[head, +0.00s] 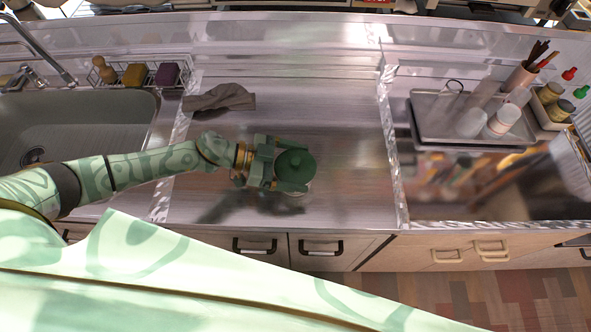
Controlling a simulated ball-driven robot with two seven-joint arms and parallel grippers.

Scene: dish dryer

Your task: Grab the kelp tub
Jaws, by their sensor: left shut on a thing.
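The kelp tub (297,162) appears as a round tub with a dark green lid, over the middle of the steel counter. My left gripper (291,166) comes in from the left and is shut on the kelp tub, with one finger on the far side and one on the near side. The fingers hide part of its sides. I cannot tell whether its base touches the counter. My right gripper is out of view.
A grey cloth (220,98) lies behind my left arm. A sink (75,125) and wire rack (140,75) are at left. A tray (440,108) with cups and a white bin (545,108) of bottles stand at right. The counter (350,160) right of the tub is clear.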

